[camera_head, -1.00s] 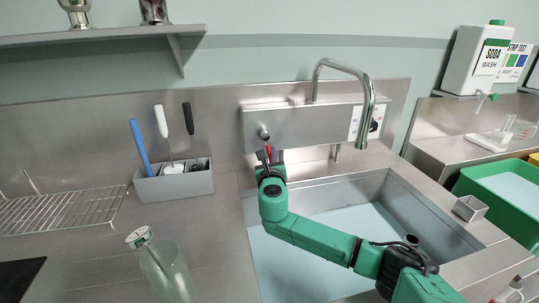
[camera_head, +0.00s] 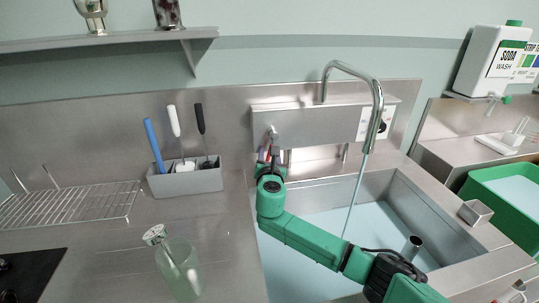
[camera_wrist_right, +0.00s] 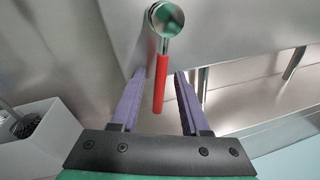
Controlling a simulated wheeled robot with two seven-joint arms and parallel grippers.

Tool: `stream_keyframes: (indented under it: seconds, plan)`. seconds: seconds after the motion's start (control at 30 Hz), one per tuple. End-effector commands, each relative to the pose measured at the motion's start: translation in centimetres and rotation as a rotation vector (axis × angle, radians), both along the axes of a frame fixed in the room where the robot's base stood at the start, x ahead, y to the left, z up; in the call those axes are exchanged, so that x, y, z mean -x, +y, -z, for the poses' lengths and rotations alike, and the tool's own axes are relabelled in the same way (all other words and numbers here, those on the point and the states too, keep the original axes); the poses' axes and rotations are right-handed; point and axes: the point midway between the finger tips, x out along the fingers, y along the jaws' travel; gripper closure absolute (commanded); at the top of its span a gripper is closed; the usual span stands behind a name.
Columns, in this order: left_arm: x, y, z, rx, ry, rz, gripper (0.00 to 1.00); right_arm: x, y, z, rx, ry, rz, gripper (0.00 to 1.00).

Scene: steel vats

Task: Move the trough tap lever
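The trough tap lever has a red handle (camera_wrist_right: 161,82) on a round chrome knob (camera_wrist_right: 166,18) in the right wrist view, hanging nearly straight down. In the head view the knob (camera_head: 273,131) is on the left of the steel wall box (camera_head: 310,124). My right gripper (camera_wrist_right: 158,78) has its purple fingers apart on either side of the red handle, with gaps showing. In the head view it (camera_head: 270,157) is just below the knob. A thin stream of water (camera_head: 356,195) runs from the curved spout (camera_head: 376,115) into the trough (camera_head: 440,215). My left gripper is out of view.
A grey caddy (camera_head: 185,181) with brushes stands left of my right gripper. A small steel box (camera_head: 475,213) sits on the right rim, near a green tray (camera_head: 500,205).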

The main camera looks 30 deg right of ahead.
Motion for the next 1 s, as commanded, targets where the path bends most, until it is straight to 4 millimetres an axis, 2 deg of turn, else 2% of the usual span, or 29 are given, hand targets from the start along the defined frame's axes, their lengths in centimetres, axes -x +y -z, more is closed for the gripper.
stream_keyframes:
  seconds: [0.17,0.27,0.8,1.0]
  plan:
    - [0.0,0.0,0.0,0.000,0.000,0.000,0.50,0.2,0.1,0.0,0.001,0.000,0.000,0.54]
    - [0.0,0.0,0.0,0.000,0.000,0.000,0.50,1.0,0.5,-0.1,0.002,0.000,-0.002,0.54]
    - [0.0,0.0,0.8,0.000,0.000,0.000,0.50,10.8,5.0,-0.9,-0.002,0.001,-0.002,0.54]
    - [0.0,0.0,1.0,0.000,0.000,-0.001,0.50,12.9,6.0,-1.1,0.000,0.001,0.000,0.54]
